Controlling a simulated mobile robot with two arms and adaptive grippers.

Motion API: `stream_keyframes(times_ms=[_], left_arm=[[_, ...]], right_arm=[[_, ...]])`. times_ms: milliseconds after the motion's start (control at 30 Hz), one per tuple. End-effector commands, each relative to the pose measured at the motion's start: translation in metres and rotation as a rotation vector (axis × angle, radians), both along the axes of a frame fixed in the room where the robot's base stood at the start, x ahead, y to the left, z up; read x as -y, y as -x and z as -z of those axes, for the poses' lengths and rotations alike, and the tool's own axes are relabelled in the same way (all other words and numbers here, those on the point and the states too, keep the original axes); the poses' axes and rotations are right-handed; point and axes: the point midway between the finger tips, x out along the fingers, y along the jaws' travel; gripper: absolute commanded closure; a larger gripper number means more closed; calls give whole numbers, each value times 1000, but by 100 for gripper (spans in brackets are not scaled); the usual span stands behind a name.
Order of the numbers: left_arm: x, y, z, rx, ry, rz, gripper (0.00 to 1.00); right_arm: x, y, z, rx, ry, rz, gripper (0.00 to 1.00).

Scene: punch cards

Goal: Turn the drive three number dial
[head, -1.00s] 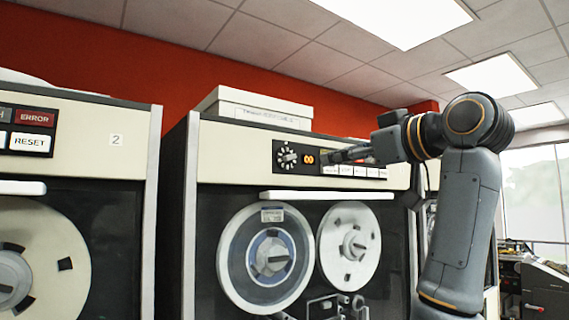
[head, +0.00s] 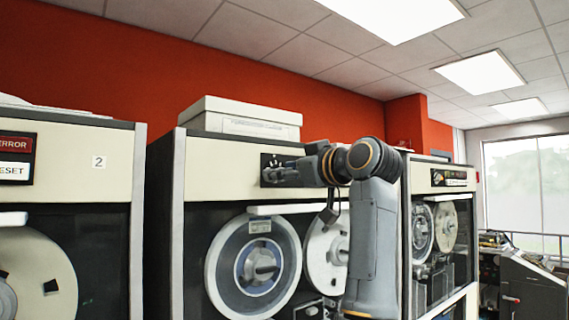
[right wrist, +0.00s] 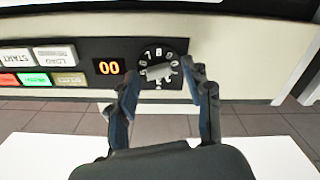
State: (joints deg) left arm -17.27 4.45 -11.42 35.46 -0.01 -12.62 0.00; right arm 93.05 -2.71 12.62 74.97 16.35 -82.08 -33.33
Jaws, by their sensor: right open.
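The number dial (right wrist: 158,68) is a round black knob with white digits around it and a light pointer bar, on a black panel. In the head view only its upper marks (head: 274,160) show, with my gripper over the rest. My right gripper (head: 276,174) reaches in from the right in front of the panel. In the right wrist view my right gripper (right wrist: 162,72) is open, one finger on each side of the dial. Whether the fingers touch it I cannot tell. The drive (head: 345,163) stands right of the one labelled 2. My left gripper is not in view.
Beside the dial is an orange display reading 00 (right wrist: 109,67), then several buttons (right wrist: 54,55). A white ledge (head: 265,210) and two tape reels (head: 215,265) lie below. Drive 2 (head: 85,165) stands left, another drive (head: 422,183) right. A white box (head: 240,115) sits on top.

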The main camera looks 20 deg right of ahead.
Motion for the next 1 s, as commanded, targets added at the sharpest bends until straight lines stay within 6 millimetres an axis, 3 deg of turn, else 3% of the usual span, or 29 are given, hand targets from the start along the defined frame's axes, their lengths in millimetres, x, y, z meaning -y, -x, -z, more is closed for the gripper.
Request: stream_keyframes(times_ms=[267,533,1000], left_arm=[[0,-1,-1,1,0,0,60],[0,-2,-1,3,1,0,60],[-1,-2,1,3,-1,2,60]], right_arm=[[0,-2,1,-1,0,0,50],[0,-2,0,0,0,0,100],[0,-2,1,-37,-101,0,100]])
